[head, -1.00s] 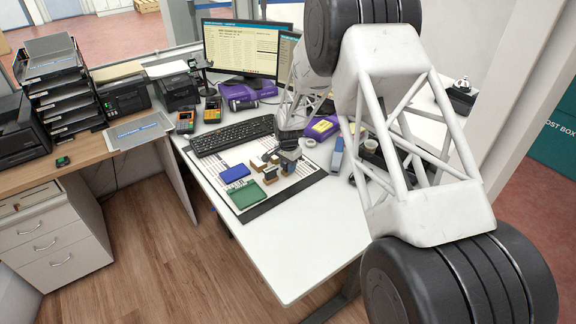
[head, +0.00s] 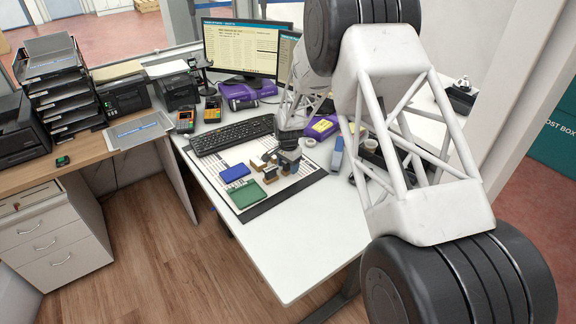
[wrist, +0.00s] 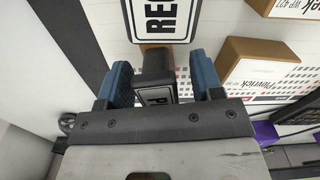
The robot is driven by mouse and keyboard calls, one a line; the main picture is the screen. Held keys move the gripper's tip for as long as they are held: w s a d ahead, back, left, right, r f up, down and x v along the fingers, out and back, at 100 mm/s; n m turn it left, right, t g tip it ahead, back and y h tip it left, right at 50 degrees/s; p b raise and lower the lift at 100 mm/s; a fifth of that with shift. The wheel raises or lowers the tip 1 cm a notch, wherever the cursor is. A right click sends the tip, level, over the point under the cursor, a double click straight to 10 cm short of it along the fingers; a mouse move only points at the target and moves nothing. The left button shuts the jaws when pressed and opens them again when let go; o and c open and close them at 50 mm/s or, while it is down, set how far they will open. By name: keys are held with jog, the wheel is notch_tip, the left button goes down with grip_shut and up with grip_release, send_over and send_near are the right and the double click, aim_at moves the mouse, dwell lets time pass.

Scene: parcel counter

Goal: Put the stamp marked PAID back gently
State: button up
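In the wrist view a dark stamp (wrist: 155,66) stands between the blue pads of my gripper (wrist: 160,84). A label with a "P" shows on it, the rest hidden by the gripper's front plate. A gap shows between the stamp and the right pad; the left pad is very close to it. My gripper looks open around the stamp. Whether the stamp touches the surface below cannot be told. In the head view my gripper (head: 289,161) is low over the right part of the mat (head: 222,196), among small wooden stamps (head: 258,164).
A stamp label reading "REC" (wrist: 160,18) is just beyond the pads. Wooden blocks (wrist: 254,65) stand close on the right. A blue pad (head: 235,174) and a green pad (head: 248,195) lie on the mat's left. The white desk in front (head: 290,235) is clear.

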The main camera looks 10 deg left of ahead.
jog(key=shift+r, duration=0.15)
jog(key=shift+r, duration=3.7)
jog(key=shift+r, duration=0.1)
jog(key=shift+s+d+r, duration=0.1)
jog(key=shift+d+r, duration=0.05)
jog(key=shift+r, duration=0.1)
jog(key=s+d+r+n+t, duration=0.1)
jog(key=s+d+r+n, duration=0.1)
jog(key=s+d+r, duration=0.9)
jog(key=s+d+r+n, duration=0.1)
jog(key=s+d+r, duration=0.8)
jog(key=r, duration=0.5)
jog(key=s+d+r+n, duration=0.1)
jog(key=s+d, duration=0.3)
jog(key=s, duration=0.7)
jog(key=s+d+r+n+t, duration=0.1)
jog(key=s+d, duration=0.4)
jog(key=s, duration=0.5)
jog(key=s+d+r+n, duration=0.1)
jog(key=s+d, duration=0.3)
jog(key=s, duration=0.7)
jog(key=shift+s+d+r+t, duration=0.25)
jog(key=shift+s+r+t, duration=0.05)
jog(key=shift+r, duration=0.2)
